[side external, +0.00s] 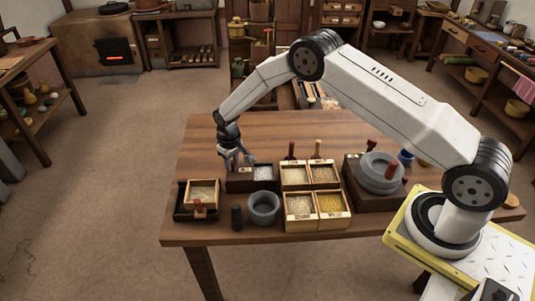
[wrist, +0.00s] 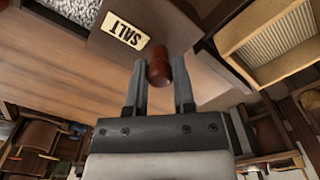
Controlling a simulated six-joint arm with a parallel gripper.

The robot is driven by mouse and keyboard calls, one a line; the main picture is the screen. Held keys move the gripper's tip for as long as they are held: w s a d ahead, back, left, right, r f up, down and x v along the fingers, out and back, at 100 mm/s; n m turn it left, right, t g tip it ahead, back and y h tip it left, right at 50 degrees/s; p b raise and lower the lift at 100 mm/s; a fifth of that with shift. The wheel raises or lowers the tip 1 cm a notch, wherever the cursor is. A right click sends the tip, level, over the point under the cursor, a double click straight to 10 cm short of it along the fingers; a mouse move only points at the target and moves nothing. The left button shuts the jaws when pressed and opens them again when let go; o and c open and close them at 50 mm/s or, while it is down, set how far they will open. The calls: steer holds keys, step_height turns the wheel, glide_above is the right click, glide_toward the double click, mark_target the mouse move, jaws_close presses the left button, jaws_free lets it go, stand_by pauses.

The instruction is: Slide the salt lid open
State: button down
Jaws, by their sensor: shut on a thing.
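The salt box (side external: 239,185) is a dark wooden box at the back left of the group on the table. White salt (side external: 262,173) shows in its right part; the left part is covered and dark. In the wrist view the dark salt lid (wrist: 105,52) carries a "SALT" label (wrist: 126,30) and a red-brown knob (wrist: 158,68), with white salt (wrist: 82,8) bare beyond one edge. My gripper (wrist: 161,80) has a finger on each side of the knob and is shut on it. In the side view my gripper (side external: 234,161) is at the box's left part, hiding the knob.
A grain box with a red knob (side external: 198,207) stands close at the left. A dark cylinder (side external: 237,217) and grey bowl (side external: 264,210) stand in front. Light wooden grain boxes (side external: 317,222) are to the right, then a grey quern (side external: 381,174). The table (side external: 205,150) is clear behind.

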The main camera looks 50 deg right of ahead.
steer(key=shift+w+a, duration=0.1)
steer(key=shift+w, duration=0.05)
steer(key=shift+c, duration=2.2)
jaws_free()
steer(key=shift+r, duration=0.2)
steer(key=shift+r, duration=3.75)
steer(key=shift+r, duration=0.1)
